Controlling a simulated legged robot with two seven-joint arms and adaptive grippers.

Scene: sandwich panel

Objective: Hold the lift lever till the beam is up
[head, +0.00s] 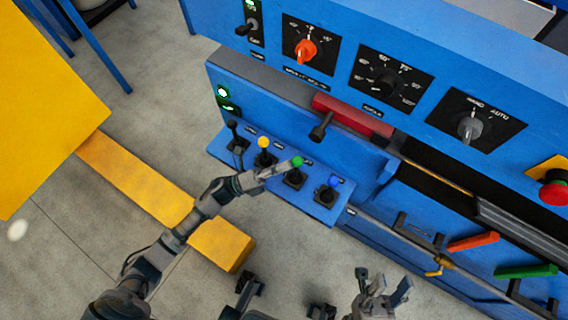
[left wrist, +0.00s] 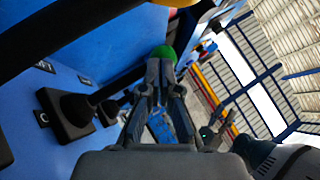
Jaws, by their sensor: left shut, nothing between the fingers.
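A blue lever box (head: 225,150) on the machine carries a row of levers with a black knob (head: 232,124), yellow knob (head: 263,142), green knob (head: 297,161) and blue knob (head: 334,181). Their labels are too small to read, so I cannot tell which is the lift lever. My left gripper (head: 283,167) is shut and empty, its fingertips at the green knob. In the left wrist view the green knob (left wrist: 163,53) shows just beyond the shut fingertips (left wrist: 160,68); contact is unclear. My right gripper (head: 383,283) is open and empty at the bottom. I cannot identify the beam for certain.
A red bar (head: 352,115) with a black handle (head: 320,128) sits above the levers. The upper panel has a red knob (head: 306,51), a grey selector (head: 469,128) and a red stop button (head: 554,192).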

